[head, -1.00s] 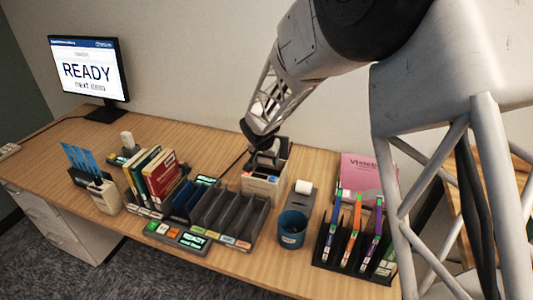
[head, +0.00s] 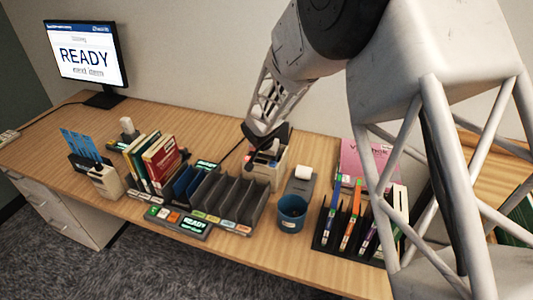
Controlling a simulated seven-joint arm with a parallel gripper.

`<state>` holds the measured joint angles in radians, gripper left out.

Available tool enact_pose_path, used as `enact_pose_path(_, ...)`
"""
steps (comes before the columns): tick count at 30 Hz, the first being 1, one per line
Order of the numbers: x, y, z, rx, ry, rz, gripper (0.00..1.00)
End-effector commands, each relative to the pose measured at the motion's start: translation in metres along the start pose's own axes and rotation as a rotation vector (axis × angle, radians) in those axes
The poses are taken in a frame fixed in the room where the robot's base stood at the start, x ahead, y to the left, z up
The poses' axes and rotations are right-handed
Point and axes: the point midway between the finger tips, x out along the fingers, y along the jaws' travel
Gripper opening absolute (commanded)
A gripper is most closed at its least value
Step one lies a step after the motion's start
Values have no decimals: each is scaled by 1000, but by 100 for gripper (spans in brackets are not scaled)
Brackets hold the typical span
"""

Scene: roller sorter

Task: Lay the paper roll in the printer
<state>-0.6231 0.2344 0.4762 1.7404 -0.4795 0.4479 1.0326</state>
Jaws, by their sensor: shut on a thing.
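My gripper (head: 264,140) is a dark tool at the end of my pale arm. It is down at the top of a beige box (head: 263,174) with small coloured keys, which looks like the printer. The gripper is shut on a small pale thing, which I take for the paper roll; the jaws and the dark upper part of the box mostly hide it. I cannot tell whether it touches the printer. Another white roll (head: 303,172) sits on a grey stand (head: 300,187) just right of the printer.
A blue cup (head: 292,214) stands close in front of the grey stand. A grey slotted sorter (head: 225,200) is to the left of the printer. Books (head: 160,160) and a monitor (head: 87,55) stand farther left. A dark rack of coloured files (head: 348,232) is at right.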

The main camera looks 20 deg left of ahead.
Motion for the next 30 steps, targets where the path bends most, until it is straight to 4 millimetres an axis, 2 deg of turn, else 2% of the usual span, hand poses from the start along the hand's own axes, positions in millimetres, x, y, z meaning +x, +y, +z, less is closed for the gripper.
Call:
enact_pose_path(14, 3, 0, 1, 0, 0, 0, 36)
enact_pose_path(15, 3, 0, 1, 0, 0, 0, 66)
enact_pose_path(20, 3, 0, 1, 0, 0, 0, 90)
enact_pose_path(30, 2, 0, 1, 0, 0, 0, 90)
